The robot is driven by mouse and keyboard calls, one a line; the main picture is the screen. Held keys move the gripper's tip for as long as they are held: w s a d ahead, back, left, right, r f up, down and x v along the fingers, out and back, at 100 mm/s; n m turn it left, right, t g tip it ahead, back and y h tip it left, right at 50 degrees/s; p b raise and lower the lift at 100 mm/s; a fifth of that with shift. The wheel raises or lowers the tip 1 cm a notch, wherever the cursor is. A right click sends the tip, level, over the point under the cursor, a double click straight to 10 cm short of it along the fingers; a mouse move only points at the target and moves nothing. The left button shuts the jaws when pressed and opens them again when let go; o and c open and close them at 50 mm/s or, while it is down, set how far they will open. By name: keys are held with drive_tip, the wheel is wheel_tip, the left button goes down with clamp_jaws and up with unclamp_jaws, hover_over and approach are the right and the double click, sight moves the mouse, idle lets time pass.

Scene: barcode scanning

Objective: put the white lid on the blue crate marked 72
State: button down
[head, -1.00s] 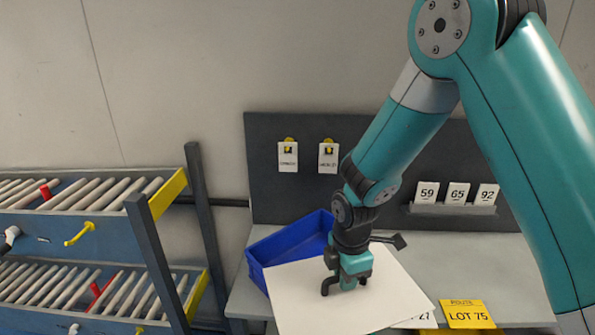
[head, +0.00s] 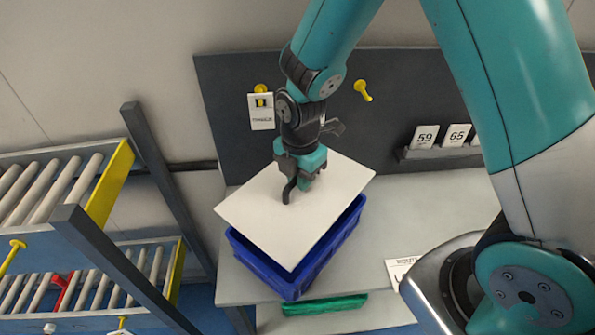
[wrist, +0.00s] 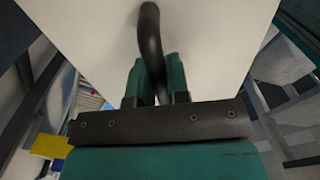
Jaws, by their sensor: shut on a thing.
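The white lid (head: 262,215) is a flat white panel with a dark loop handle (wrist: 151,45). My gripper (head: 298,188) is shut on this handle, and the lid (wrist: 95,35) fills much of the wrist view. The blue crate (head: 283,284) stands on the grey table below the lid, with its front and right walls showing. The lid covers most of the crate's opening and appears a little offset toward the upper left. I cannot tell whether it touches the rim. No number 72 is visible on the crate.
A roller rack (head: 75,195) with dark posts stands left of the table (head: 410,215). A dark board behind carries a tag, a yellow hook (head: 362,90) and cards 59 (head: 425,136) and 65. A green object (head: 322,306) lies below the table's front edge.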

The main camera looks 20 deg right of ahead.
drive_tip(key=shift+f+b, duration=3.3)
drive_tip(key=shift+f, duration=0.9)
drive_tip(key=c, duration=1)
unclamp_jaws()
drive_tip(key=shift+r, duration=0.1)
wheel_tip(320, 180, up, 9)
drive_tip(key=p, duration=0.7)
drive_tip(key=shift+p, duration=0.35)
